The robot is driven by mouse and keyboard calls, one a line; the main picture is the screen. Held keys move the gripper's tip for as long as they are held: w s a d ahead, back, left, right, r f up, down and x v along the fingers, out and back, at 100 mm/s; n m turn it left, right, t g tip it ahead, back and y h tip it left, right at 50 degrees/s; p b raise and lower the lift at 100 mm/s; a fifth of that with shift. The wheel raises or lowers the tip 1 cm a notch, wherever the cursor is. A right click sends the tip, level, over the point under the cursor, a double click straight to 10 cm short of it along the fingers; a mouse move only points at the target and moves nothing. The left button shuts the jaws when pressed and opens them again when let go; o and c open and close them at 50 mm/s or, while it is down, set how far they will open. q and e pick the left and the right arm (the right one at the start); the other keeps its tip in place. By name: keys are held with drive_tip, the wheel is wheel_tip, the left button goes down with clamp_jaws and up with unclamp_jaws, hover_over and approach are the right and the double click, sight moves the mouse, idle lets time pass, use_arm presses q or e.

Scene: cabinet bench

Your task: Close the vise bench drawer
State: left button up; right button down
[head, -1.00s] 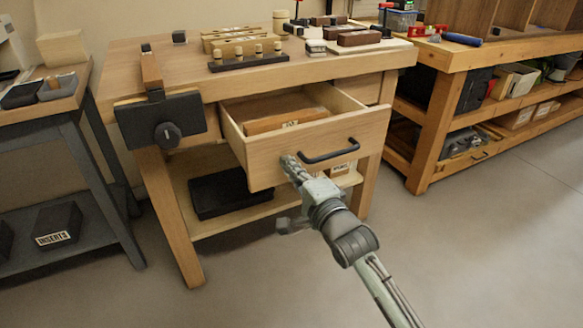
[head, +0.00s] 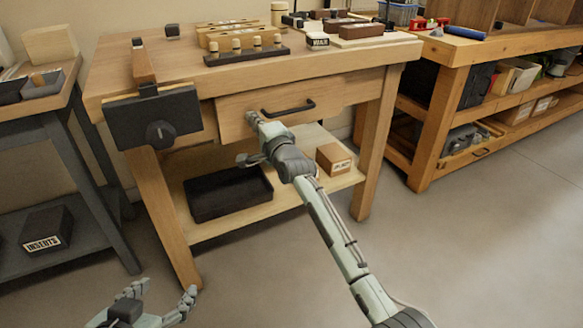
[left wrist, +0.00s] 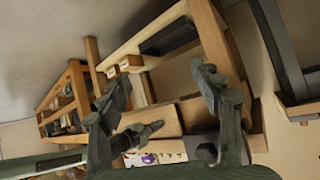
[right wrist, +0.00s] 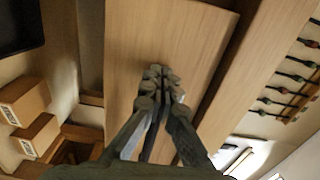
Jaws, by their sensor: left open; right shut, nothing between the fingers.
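The vise bench drawer (head: 310,95) is a light wood front with a black bar handle (head: 288,108). It sits close under the benchtop, and none of its inside shows. I cannot tell if it is fully flush. My right gripper (head: 252,118) is shut and empty, its fingertips at the front, left of the handle. In the right wrist view the shut fingers (right wrist: 160,75) are against or very near the wood front (right wrist: 165,35). My left gripper (head: 162,294) is open and empty, low in front of the bench; its spread fingers show in the left wrist view (left wrist: 158,80).
The vise (head: 155,118) is on the bench's left front. A black tray (head: 228,193) and a cardboard box (head: 334,158) rest on the lower shelf. A grey cart (head: 70,140) stands at left, another workbench (head: 455,60) at right. The floor in front is clear.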

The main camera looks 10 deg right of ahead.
use_arm(q)
drive_tip(key=shift+w+d+r+t+h, duration=0.3)
drive_tip(key=shift+w+d+r+t, duration=0.25)
drive_tip(key=shift+w+r, duration=0.35)
use_arm(e)
drive_tip(key=shift+x, duration=1)
drive_tip(key=shift+d+r, duration=0.1)
drive_tip(key=shift+r, duration=0.15)
use_arm(q)
drive_tip(key=shift+s, duration=0.1)
